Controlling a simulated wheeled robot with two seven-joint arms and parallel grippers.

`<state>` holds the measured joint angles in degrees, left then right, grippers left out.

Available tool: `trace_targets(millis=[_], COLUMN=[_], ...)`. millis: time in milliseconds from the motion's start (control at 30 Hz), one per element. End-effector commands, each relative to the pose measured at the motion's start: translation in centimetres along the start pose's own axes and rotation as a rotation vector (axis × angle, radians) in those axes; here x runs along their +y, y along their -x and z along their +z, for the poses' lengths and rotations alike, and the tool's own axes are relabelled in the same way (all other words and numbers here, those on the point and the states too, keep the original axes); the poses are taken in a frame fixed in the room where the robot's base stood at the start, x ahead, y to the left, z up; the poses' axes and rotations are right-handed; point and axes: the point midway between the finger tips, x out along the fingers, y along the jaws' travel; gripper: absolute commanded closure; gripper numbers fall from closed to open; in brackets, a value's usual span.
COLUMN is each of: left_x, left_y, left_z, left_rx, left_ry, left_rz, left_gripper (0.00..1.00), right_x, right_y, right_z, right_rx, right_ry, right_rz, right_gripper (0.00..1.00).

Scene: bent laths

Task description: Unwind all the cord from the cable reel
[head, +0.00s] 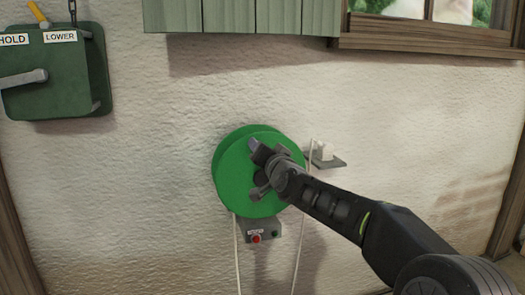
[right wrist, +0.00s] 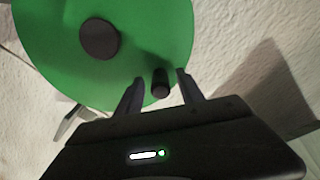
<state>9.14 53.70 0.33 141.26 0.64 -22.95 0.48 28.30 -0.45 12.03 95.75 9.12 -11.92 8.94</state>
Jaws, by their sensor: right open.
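The green cable reel (head: 232,185) is mounted on the wall in the middle of the head view. In the right wrist view its green disc (right wrist: 150,35) shows a dark round hub (right wrist: 99,39) and a short black handle (right wrist: 160,86) near the rim. My right gripper (head: 257,171) is in front of the reel. In the right wrist view its open fingers (right wrist: 160,77) stand one on each side of the handle, with gaps showing. White cord (head: 237,255) hangs below the reel. How much is wound on it is hidden. My left gripper is not in view.
Below the reel is a grey box with a red button (head: 255,239). A small shelf (head: 328,162) holding a white item is right of the reel. A green box (head: 60,80) with a lever and HOLD and LOWER labels hangs upper left. Green boards (head: 240,16) jut out above.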

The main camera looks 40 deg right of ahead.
Motion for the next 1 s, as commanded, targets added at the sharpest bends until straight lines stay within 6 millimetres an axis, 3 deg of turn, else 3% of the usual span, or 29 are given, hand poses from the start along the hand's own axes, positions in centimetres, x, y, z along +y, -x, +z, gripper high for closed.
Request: trace_targets(millis=[167, 533, 1000], left_x=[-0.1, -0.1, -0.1], left_y=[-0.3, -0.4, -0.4], left_z=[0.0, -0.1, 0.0], left_rx=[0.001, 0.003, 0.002], left_ry=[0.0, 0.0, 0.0], left_rz=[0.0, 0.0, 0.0], left_gripper=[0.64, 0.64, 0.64], right_x=[0.0, -0.1, 0.0], right_y=[1.4, 7.0, 7.7], right_z=[-0.1, -0.1, 0.0], right_rx=[0.002, 0.001, 0.0], right_ry=[0.002, 0.0, 0.0], right_rz=[0.0, -0.001, 0.0], right_gripper=[0.55, 0.55, 0.55])
